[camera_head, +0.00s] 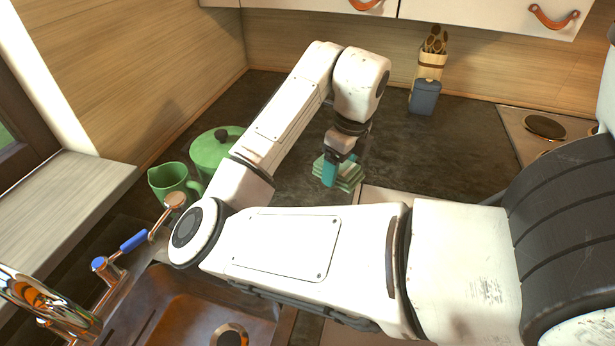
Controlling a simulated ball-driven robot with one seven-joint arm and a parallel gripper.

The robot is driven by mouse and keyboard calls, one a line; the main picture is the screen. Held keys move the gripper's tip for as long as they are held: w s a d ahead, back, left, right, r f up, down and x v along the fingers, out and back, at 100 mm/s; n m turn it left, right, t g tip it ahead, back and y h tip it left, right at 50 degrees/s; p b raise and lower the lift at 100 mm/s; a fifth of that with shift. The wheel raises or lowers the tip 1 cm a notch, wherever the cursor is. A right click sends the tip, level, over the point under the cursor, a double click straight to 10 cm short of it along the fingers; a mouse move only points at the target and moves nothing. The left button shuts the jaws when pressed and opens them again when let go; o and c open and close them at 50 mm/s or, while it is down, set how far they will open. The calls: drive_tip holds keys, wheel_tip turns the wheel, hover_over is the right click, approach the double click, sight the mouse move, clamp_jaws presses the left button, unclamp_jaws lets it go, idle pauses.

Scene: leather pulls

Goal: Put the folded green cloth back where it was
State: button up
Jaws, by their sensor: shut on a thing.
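The folded green cloth (351,180) is a small stack of light and dark green layers in the middle of the head view, over the dark countertop. My gripper (338,170) points down at it from above, with a teal fingertip against the cloth's near left side. The gripper is shut on the cloth. The other finger is mostly hidden. I cannot tell whether the cloth touches the counter or is held just above it.
A green pot (212,152) and green jug (172,182) stand left of my arm. The copper sink (180,305) and tap (50,300) are at front left. A blue-grey container (424,97) stands before a utensil holder (432,66). A hob (540,128) is at right. Dark counter behind the gripper is clear.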

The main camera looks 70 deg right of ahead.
drive_tip(key=w+d+f, duration=0.3)
drive_tip(key=w+d, duration=0.1)
drive_tip(key=w, duration=0.1)
drive_tip(key=b, duration=0.2)
hover_over(311, 182)
drive_tip(key=s, duration=0.1)
drive_tip(key=f, duration=0.4)
drive_tip(key=shift+a+f, duration=0.35)
drive_tip(key=shift+w+d+f, duration=0.3)
drive_tip(key=shift+w+f, duration=0.05)
drive_tip(key=shift+f, duration=0.25)
drive_tip(key=shift+f+p, duration=0.5)
drive_tip(key=shift+f, duration=1.05)
drive_tip(key=shift+f, duration=0.1)
drive_tip(key=o, duration=0.9)
drive_tip(key=shift+o, duration=0.2)
